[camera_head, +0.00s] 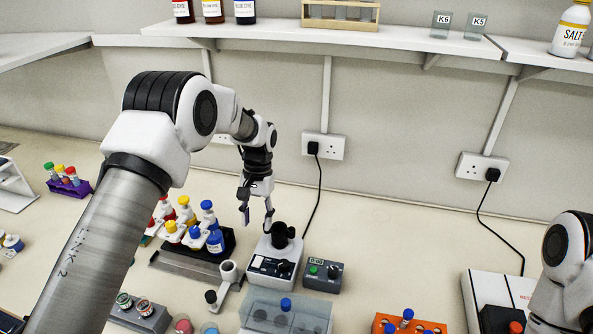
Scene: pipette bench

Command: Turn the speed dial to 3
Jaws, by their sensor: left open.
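A white mixer-like box (259,278) with a black cup (281,235) on top stands mid-bench. A round black dial (284,268) is on its front panel; its setting is too small to read. A smaller grey box (311,282) just to its right has a green button and another black knob (333,272). I cannot tell for certain which knob is the speed dial. My left gripper (257,222) is open and empty, pointing down above and behind the white box, left of the cup. It appears apart from both knobs. My right gripper is out of view.
A dark rack with blue, yellow and red-capped bottles (215,241) stands left of the box. A pipette-like stand (227,273), a translucent rack (262,312) and an orange rack (388,322) are nearby. Bench right of the grey box is clear; a cable (318,205) hangs behind.

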